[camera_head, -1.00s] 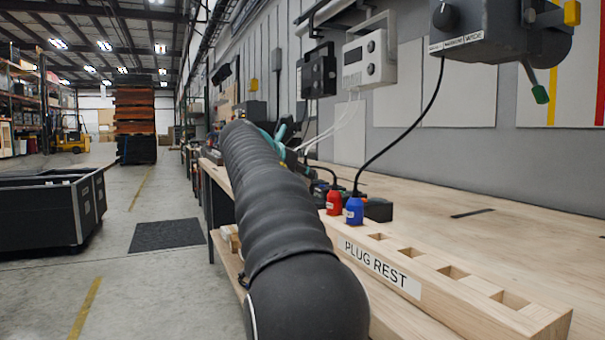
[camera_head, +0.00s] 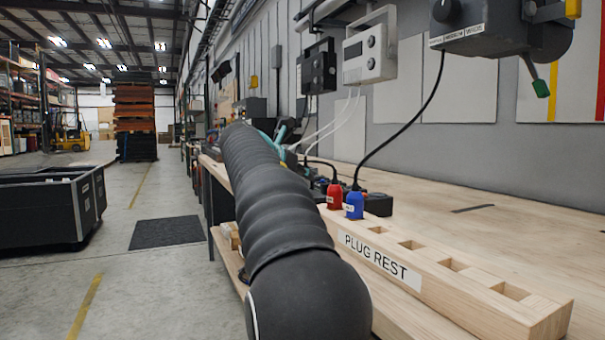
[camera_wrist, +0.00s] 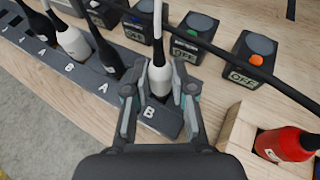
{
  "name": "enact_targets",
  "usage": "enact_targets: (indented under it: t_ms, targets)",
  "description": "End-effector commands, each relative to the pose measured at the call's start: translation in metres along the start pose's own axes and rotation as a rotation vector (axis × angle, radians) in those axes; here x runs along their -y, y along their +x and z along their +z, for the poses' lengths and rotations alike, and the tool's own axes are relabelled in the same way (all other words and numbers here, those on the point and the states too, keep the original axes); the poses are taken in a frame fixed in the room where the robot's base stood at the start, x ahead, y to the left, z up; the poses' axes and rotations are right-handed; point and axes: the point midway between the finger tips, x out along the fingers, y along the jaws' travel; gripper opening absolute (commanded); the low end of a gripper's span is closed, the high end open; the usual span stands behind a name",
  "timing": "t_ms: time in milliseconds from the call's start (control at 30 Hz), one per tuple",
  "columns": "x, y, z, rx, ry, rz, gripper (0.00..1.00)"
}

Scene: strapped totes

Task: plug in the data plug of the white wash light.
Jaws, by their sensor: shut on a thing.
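In the wrist view my gripper (camera_wrist: 160,82) is shut on a white plug (camera_wrist: 159,74), one finger on each side, with its white cable running up. The held plug is over the near end of a dark grey strip (camera_wrist: 167,123) marked B. Whether its lower end is seated there is hidden by the fingers. In the head view my arm hides the gripper and strip. A white unit (camera_head: 370,56) with two knobs hangs on the wall, and white cables run down below it.
Several black and white plugs (camera_wrist: 72,42) stand along the strip. Small boxes marked OFF (camera_wrist: 250,60) stand behind it, with a black cable crossing. The wooden plug rest (camera_head: 455,283) holds a red plug (camera_head: 335,196) and a blue plug (camera_head: 354,206); its nearer slots are empty.

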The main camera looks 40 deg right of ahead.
Motion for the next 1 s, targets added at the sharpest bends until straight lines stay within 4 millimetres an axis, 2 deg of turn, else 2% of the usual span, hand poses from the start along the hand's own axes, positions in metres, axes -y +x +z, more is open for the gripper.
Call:
enact_targets:
  t_ms: [767, 800, 900, 1000]
  targets:
    - [0.0, 0.007, -0.017, -0.002, -0.001, -0.001, 0.0]
    - [0.0, 0.007, -0.017, -0.002, -0.001, -0.001, 0.27]
    - [0.0, 0.007, -0.016, -0.002, 0.0, -0.001, 0.52]
    - [0.0, 0.007, -0.016, -0.001, 0.0, -0.001, 0.54]
